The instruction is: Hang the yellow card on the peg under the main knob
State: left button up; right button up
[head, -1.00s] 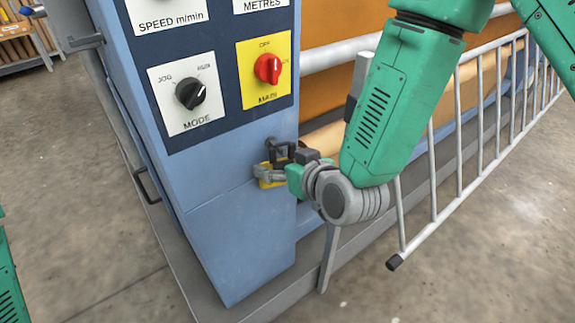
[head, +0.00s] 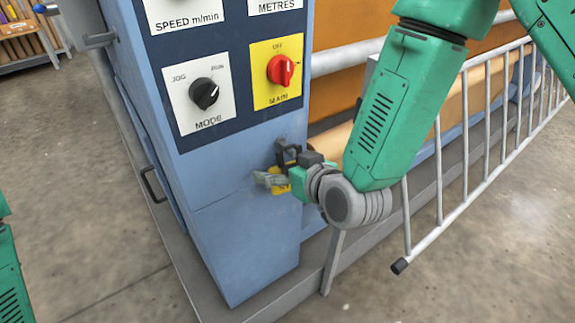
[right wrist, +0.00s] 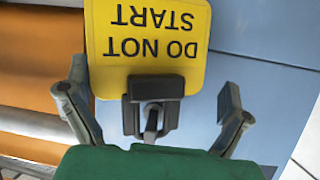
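The red main knob (head: 281,70) is on a yellow plate on the blue cabinet. The yellow card (right wrist: 150,40), reading "DO NOT START", appears upside down in the right wrist view, close to the cabinet face. In the head view only a bit of it (head: 283,189) shows below my right gripper (head: 275,170). A black block (right wrist: 153,106) with a grey rod sits at the card's lettered-top edge, between the spread fingers. The fingers stand apart from it on both sides. The peg is not clearly distinguishable; I cannot tell whether it bears the card. My left gripper is out of view.
The black mode knob (head: 204,93) is left of the main knob. A grey rail guard (head: 475,150) and orange rollers are on the right. A dark handle (head: 152,185) sticks out on the cabinet's left side. Open floor lies at left.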

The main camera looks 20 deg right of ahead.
jog(key=v, duration=0.7)
jog(key=s+d+f+g+h+p, duration=0.1)
jog(key=s+d+f+g+p, duration=0.1)
jog(key=s+d+f+g, duration=0.2)
jog(key=s+d+f+m+g+h+p, duration=0.1)
jog(key=s+d+f+g, duration=0.3)
jog(key=s+f, duration=0.5)
jog(key=s+d+f+g+h+p, duration=0.1)
jog(key=s+d+f+g, duration=0.3)
jog(key=s, duration=0.7)
notch_tip(320, 180, down, 3)
jog(key=shift+d+r+m+p, duration=0.25)
jog(key=shift+d+m+p, duration=0.05)
jog(key=shift+d+p, duration=0.5)
jog(key=shift+w+a, duration=0.1)
